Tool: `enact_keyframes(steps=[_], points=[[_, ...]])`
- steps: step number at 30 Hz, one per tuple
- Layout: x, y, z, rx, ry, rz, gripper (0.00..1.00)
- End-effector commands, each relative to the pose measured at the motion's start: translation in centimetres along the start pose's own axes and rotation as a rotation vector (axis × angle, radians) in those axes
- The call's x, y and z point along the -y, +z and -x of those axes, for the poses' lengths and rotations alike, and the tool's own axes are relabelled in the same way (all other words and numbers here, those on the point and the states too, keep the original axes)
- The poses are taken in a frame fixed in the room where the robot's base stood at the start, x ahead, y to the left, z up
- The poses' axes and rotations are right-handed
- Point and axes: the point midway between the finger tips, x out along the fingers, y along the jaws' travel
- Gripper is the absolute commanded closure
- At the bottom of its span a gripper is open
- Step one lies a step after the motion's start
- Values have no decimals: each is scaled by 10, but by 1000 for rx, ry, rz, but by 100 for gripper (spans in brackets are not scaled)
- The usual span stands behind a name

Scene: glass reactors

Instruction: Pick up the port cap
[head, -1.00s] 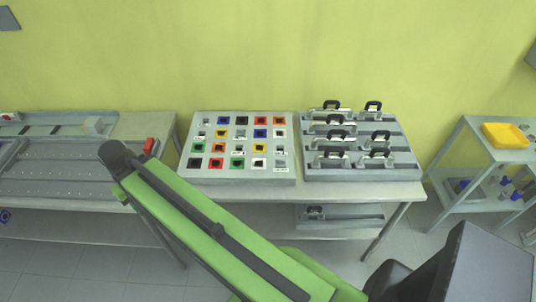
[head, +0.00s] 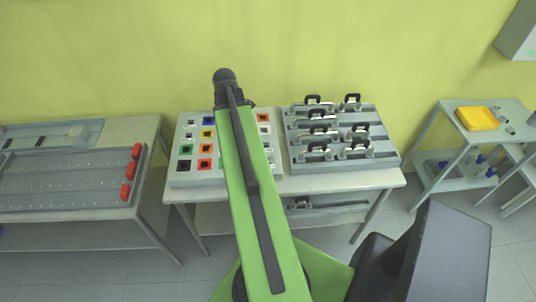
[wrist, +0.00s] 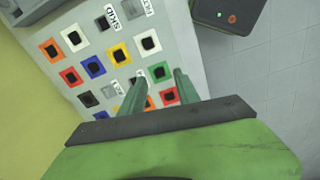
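No port cap can be made out with certainty in either view. My gripper (wrist: 160,77) is open and empty in the wrist view, its two fingers apart over the pale board with coloured square sockets (wrist: 202,82). A green square (wrist: 160,73) shows between the fingertips. The same board (head: 178,180) stands on the middle table in the head view, partly hidden behind my green arm. My gripper is not visible in the head view. On the right trolley, small blue-topped items (head: 491,172) stand on the lower shelf, too small to identify.
A grey rack with black-handled pieces (head: 295,158) stands right of the board. A yellow tray (head: 477,118) sits on the trolley's top (head: 462,131). The left table (head: 155,150) holds a panel with red blocks (head: 127,191). Floor shows between table and trolley.

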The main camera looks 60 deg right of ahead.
Motion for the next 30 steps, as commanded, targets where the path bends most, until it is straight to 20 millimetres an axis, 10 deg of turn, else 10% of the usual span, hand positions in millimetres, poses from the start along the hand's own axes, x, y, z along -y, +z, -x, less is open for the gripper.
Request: enact_keyframes(steps=[3,8,17,30], points=[[-28,76,15,-1,0,71,62],[-38,122,19,-1,0,133,62],[-38,127,1,0,0,143,62],[-38,127,-90,0,0,142,62]])
